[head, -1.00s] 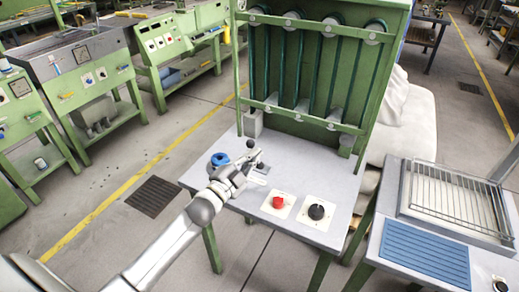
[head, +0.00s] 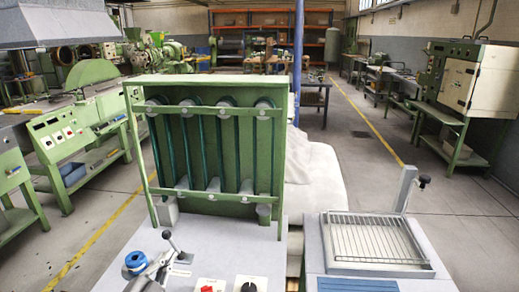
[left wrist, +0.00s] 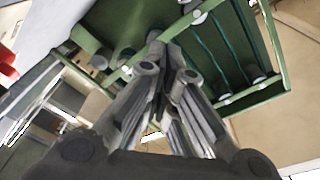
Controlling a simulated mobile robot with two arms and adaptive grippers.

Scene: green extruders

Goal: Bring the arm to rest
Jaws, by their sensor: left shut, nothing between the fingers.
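My left gripper (head: 165,262) shows at the bottom of the head view, low over the grey table top beside the lever with a black knob (head: 167,235). Its fingers are together with nothing between them. I cannot tell whether it touches the lever. In the left wrist view the shut fingers (left wrist: 166,62) point toward the green rack. Most of my left arm is cut off by the bottom edge of the head view. My right gripper is not in view.
A green rack (head: 212,86) with dark green tubes stands on the table (head: 215,255). A blue ring (head: 138,262), a red button (head: 208,287) and a black knob (head: 249,287) are near the front. A wire grid tray (head: 370,238) sits on the bench at right.

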